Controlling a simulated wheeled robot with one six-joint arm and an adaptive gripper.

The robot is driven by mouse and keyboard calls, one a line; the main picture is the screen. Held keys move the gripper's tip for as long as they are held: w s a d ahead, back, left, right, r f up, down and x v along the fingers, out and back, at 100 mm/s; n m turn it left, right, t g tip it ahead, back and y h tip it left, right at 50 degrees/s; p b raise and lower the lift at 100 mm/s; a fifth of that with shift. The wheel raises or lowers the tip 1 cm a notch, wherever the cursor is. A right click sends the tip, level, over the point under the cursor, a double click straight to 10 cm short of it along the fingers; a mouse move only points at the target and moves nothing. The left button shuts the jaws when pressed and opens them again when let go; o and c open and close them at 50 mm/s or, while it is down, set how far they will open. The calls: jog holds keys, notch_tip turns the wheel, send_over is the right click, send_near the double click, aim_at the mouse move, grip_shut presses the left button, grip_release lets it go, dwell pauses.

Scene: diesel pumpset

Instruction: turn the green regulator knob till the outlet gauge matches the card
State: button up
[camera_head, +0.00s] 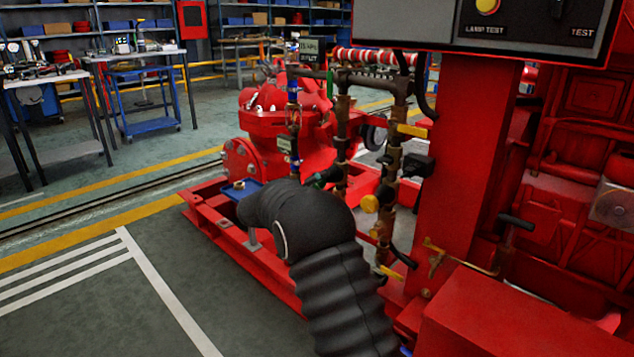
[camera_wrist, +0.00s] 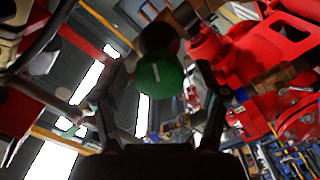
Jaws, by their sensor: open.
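The green regulator knob (camera_wrist: 166,84) shows in the wrist view as a round green face with a white mark, below a dark round body. My gripper (camera_wrist: 158,78) is open, with one finger on each side of the knob and visible gaps between. In the head view my black-sleeved arm hides most of the gripper and knob area by the brass pipework. A small dark card with white lettering (camera_head: 310,50) stands at the top of the pipework; its text is too small to read surely. I cannot make out the outlet gauge's dial or needle.
A red pump (camera_head: 270,110) lies behind, a red column (camera_head: 465,170) and control panel (camera_head: 490,25) to the right. The floor at left is clear.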

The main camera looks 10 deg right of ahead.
jog(key=shift+d, duration=0.15)
jog(key=c, duration=1.1)
jog(key=shift+c, duration=0.2)
jog(key=shift+f+n+b, duration=0.1)
jog(key=shift+n+b, duration=0.55)
jog(key=shift+n, duration=0.45)
jog(key=n, duration=0.2)
jog(key=shift+w+n+b, duration=0.1)
jog(key=shift+n+b, duration=0.2)
jog(key=shift+n+p, duration=0.3)
jog(key=shift+n, duration=2.2)
